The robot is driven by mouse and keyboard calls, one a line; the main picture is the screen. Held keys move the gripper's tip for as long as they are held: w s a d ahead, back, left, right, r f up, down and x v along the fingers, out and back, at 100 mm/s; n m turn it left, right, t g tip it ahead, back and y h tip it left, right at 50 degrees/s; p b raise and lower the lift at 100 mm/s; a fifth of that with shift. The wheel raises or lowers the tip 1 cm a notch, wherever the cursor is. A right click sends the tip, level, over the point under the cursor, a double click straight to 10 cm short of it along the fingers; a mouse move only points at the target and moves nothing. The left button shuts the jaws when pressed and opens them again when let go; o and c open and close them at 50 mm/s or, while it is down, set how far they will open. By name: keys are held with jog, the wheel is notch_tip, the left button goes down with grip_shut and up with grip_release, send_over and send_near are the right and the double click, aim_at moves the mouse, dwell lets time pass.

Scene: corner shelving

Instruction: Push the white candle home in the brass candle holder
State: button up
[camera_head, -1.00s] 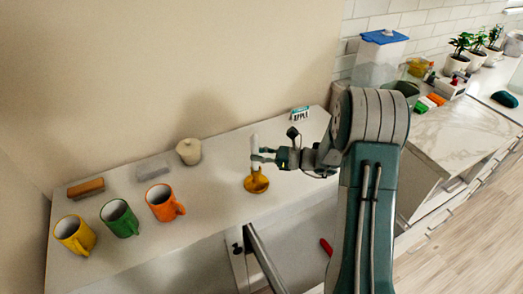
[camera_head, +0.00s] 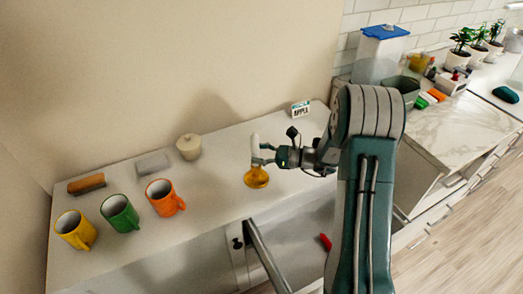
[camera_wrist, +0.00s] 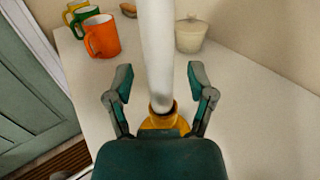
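The white candle (camera_head: 255,146) stands upright with its lower end in the cup of the brass candle holder (camera_head: 257,180) on the white counter. The candle (camera_wrist: 156,45) also shows in the wrist view, rising out of the top edge of the frame. Its base meets the holder's rim (camera_wrist: 170,121); how deep it sits is hard to tell. My gripper (camera_wrist: 160,80) is open, one finger on each side of the candle, with visible gaps between fingers and candle. My palm hides part of the holder.
Orange (camera_head: 161,197), green (camera_head: 119,215) and yellow (camera_head: 73,230) mugs stand to the left. A lidded cream jar (camera_head: 189,147), a grey block (camera_head: 152,164) and a brown block (camera_head: 86,184) lie behind. An APPLE sign (camera_head: 300,109) stands at the back right.

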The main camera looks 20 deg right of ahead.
jog(key=shift+d, duration=0.1)
jog(key=v, duration=1.2)
jog(key=shift+w, duration=0.1)
